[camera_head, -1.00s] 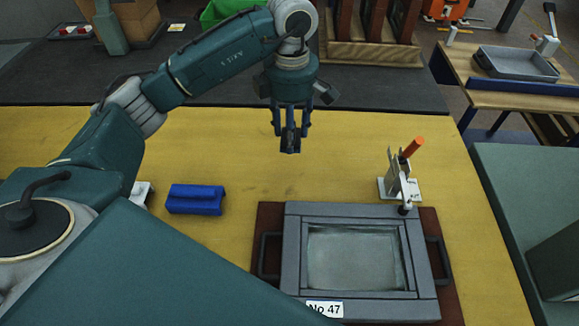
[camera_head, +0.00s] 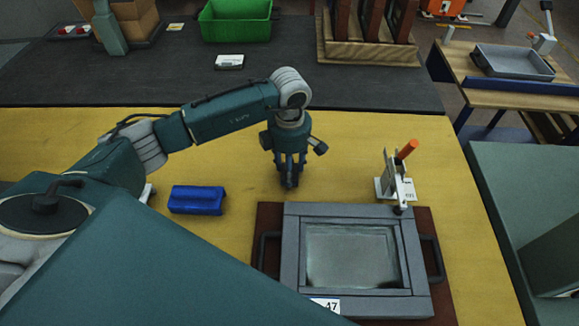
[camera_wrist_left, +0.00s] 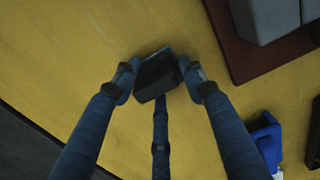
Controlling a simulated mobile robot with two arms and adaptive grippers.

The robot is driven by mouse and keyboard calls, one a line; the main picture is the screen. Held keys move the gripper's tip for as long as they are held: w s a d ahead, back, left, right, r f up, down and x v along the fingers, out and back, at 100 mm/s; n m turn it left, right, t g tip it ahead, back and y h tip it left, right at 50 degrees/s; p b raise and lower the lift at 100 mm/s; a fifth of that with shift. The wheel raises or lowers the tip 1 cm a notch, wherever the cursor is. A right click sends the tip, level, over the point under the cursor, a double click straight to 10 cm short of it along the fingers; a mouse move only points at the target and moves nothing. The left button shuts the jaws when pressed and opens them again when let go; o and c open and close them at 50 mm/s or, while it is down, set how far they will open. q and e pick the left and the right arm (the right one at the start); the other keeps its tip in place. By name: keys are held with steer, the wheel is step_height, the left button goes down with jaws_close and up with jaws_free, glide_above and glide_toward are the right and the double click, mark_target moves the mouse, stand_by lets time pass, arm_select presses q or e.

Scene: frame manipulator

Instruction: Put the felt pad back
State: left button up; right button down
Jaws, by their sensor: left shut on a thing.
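My left gripper (camera_head: 289,184) is over the yellow worktop, behind the framed panel. In the left wrist view its fingers (camera_wrist_left: 158,82) are shut on a small dark block-like piece, which looks like the felt pad (camera_wrist_left: 155,74). The pad is hardly visible in the head view, hidden among the fingers. The grey frame (camera_head: 292,250) with a cloudy pane lies on a dark red board (camera_head: 270,218) with a black handle on each side. My right gripper is not in view.
A blue block (camera_head: 196,200) lies left of the frame. A toggle clamp with an orange handle (camera_head: 407,149) stands at the frame's back right corner. A green bin (camera_head: 235,28) and a small white box (camera_head: 229,62) are on the dark surface behind. The yellow worktop (camera_head: 345,150) is clear around the gripper.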

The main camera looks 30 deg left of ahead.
arm_select(q)
steer(key=shift+f, duration=0.1)
steer(key=o, duration=1.2)
step_height(320, 180, up, 12)
steer(key=b, duration=0.3)
steer(key=shift+s, duration=0.1)
